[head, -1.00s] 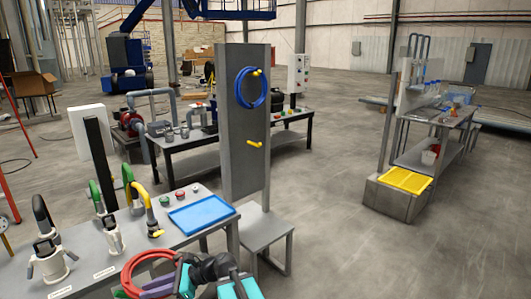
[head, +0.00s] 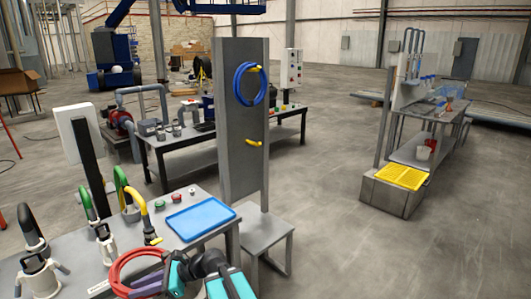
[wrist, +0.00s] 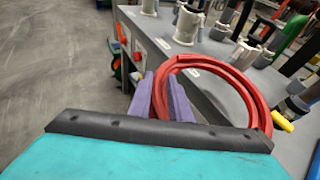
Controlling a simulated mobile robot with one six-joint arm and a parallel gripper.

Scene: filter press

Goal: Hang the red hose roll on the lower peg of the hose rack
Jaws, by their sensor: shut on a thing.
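The red hose roll (head: 138,266) is at the front edge of the near bench in the head view, and it fills the middle of the wrist view (wrist: 232,78). My gripper (head: 160,283) has its purple fingers closed on the side of the roll; the fingers also show in the wrist view (wrist: 163,98). I cannot tell whether the roll touches the bench top. The grey hose rack (head: 238,130) stands beyond the bench. Its lower yellow peg (head: 254,143) is bare. A blue hose roll (head: 250,84) hangs on the upper yellow peg (head: 256,68).
The rack's low grey base (head: 262,232) stands right of the bench. Open floor (head: 330,240) lies to the right.

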